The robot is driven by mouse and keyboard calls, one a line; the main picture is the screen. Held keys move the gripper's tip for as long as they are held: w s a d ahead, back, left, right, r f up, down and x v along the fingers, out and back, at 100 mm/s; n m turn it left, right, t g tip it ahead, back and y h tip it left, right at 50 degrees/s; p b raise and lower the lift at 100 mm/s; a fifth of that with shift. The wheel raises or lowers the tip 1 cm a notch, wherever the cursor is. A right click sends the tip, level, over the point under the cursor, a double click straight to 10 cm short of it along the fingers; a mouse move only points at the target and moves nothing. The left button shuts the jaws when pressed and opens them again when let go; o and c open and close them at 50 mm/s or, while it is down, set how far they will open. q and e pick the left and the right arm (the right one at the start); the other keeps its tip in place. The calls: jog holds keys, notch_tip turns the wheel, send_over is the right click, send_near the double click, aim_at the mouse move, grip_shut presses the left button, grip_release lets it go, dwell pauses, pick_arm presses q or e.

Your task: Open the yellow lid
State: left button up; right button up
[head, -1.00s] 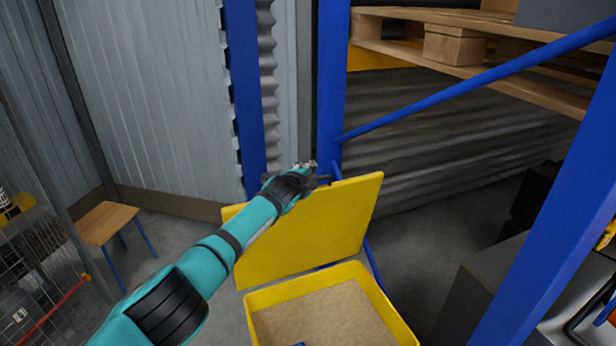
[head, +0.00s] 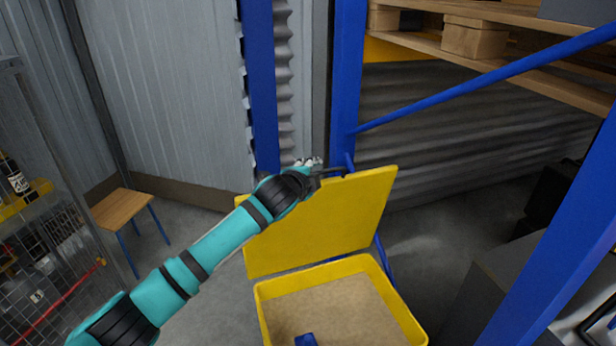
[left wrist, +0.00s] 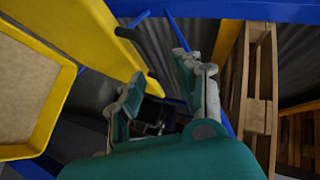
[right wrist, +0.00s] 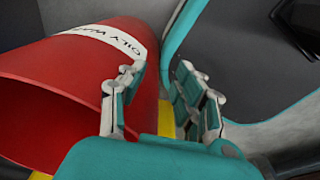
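The yellow lid (head: 320,230) stands raised, leaning back behind the yellow sand bin (head: 272,288), whose sand is uncovered. My left gripper (head: 318,173) is at the lid's top edge. In the left wrist view, the lid (left wrist: 82,32) lies left of my left gripper (left wrist: 165,78), with a black handle (left wrist: 138,48) on it. The fingers are apart with nothing visible between them; whether one touches the lid I cannot tell. My right gripper (right wrist: 155,95) is open and empty, beside a red bin (right wrist: 60,80) lettered "OILY WA...".
Blue rack posts (head: 347,90) and a diagonal brace (head: 480,68) stand close behind and right of the lid. A wooden stool (head: 120,208) and a wire mesh cage (head: 45,260) are at the left. A blue item (head: 306,340) lies in the sand.

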pick_arm(q)
jog(key=shift+v, duration=1.75)
jog(key=shift+d, duration=0.1)
jog(key=a+f+n+g+y, duration=0.1)
jog(key=a+f+n, duration=0.35)
jog(key=f, duration=1.05)
jog(key=s+a+f+n+g+y, duration=0.15)
jog(key=s+a+f, duration=0.35)
jog(key=f, duration=0.6)
jog(key=s+a+f+n+g+y, duration=0.1)
jog(key=s+a+f+n, duration=0.25)
jog(key=s+f, duration=0.55)
jog(key=s+a+f+n+g+y, duration=0.15)
jog(key=s+a+f, duration=0.3)
jog(key=f, duration=0.85)
jog(key=s+a+f+n+g, duration=0.2)
jog(key=s+a+f, duration=0.1)
jog(key=s+f, duration=0.5)
jog(key=s+a+f+n+g, duration=0.1)
jog(key=s+a+f, duration=0.35)
jog(key=s, duration=0.65)
jog(key=s+a+f+n+g, duration=0.1)
jog(key=s+a+f, duration=0.1)
jog(key=s, duration=1)
jog(key=s+a+f+n+g+y, duration=0.1)
jog(key=s+f, duration=0.4)
jog(key=s, duration=0.8)
jog(key=shift+s+a+n+g, duration=0.25)
jog(key=shift+a+n+g, duration=0.45)
jog(key=shift+a+g, duration=0.1)
